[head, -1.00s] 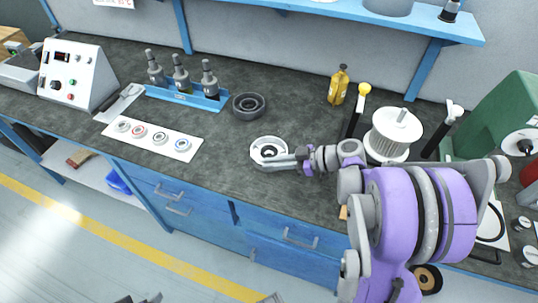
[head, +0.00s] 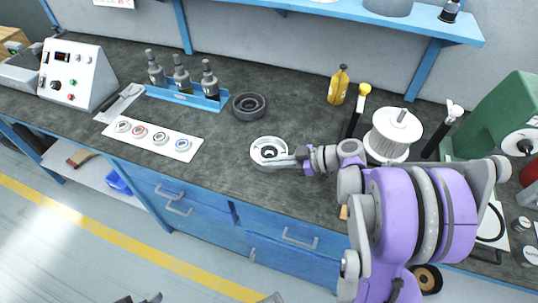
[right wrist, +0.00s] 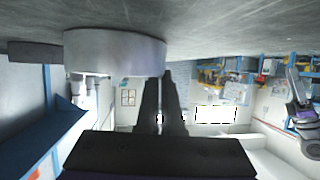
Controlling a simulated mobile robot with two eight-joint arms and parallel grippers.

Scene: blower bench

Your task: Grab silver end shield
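The silver end shield (head: 264,144) is a light round ring with a dark centre, lying flat on the dark bench top. In the right wrist view its pale side wall (right wrist: 112,50) shows close up, upside down. My right gripper (head: 281,160) is at the near right edge of the shield. In the right wrist view its two dark fingers (right wrist: 160,82) are close together at the rim, with the wall apparently between them. The fingers hide part of the rim. Dark tips at the bottom edge of the head view look like my left gripper (head: 140,299), mostly cut off.
A dark ring part (head: 249,106) lies behind the shield. A yellow bottle (head: 338,86) and white spool (head: 393,134) stand to the right.

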